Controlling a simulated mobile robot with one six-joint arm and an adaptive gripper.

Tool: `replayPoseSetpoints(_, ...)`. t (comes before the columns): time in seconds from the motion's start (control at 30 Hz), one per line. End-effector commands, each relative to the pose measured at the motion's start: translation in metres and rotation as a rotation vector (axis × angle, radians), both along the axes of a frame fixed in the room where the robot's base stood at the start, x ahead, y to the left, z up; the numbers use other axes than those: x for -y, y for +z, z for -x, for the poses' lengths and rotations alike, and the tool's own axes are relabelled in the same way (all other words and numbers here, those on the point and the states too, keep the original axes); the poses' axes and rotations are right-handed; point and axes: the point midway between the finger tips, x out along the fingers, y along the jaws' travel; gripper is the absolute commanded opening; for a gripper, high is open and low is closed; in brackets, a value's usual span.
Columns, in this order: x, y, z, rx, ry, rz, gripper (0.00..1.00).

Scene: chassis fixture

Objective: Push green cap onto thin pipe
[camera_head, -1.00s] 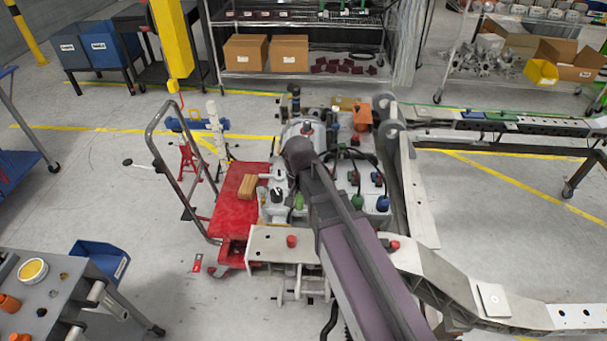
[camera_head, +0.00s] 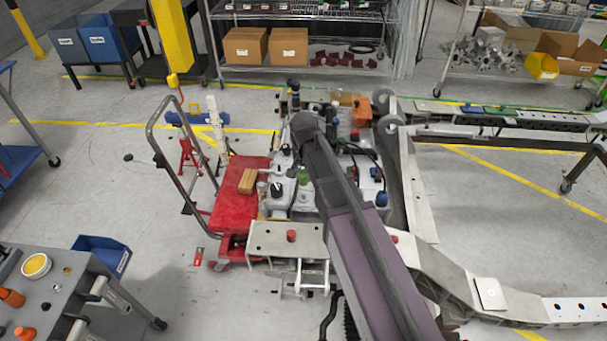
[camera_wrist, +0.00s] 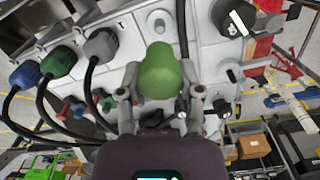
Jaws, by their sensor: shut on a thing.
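My gripper (camera_wrist: 162,98) is shut on a rounded green cap (camera_wrist: 160,72) in the wrist view. One finger is on each side of the cap, and its top stands clear of the fingertips. The grey housing (camera_wrist: 128,72) lies behind it. A short round grey stub (camera_wrist: 157,20) stands on the housing beyond the cap; I cannot tell whether it is the thin pipe. In the head view my arm covers the gripper and part of the housing. A small green piece (camera_head: 304,175) shows left of the arm. Contact between cap and pipe cannot be seen.
Blue (camera_wrist: 25,75), green (camera_wrist: 58,62) and grey (camera_wrist: 100,42) cable plugs stand left of my gripper in the wrist view. A black knob (camera_wrist: 232,15) is to the right. A red cart (camera_head: 240,205) with a wooden block (camera_head: 247,181) adjoins the housing.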

Motion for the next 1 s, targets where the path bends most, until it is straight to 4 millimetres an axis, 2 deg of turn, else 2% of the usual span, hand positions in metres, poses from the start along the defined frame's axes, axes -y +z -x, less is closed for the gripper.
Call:
replayPoseSetpoints(0.53, 0.0, -0.044, 0.0, 0.0, 0.0, 0.0, 0.26)
replayPoseSetpoints(1.0, 0.0, -0.039, 0.0, 0.0, 0.0, 0.0, 0.26)
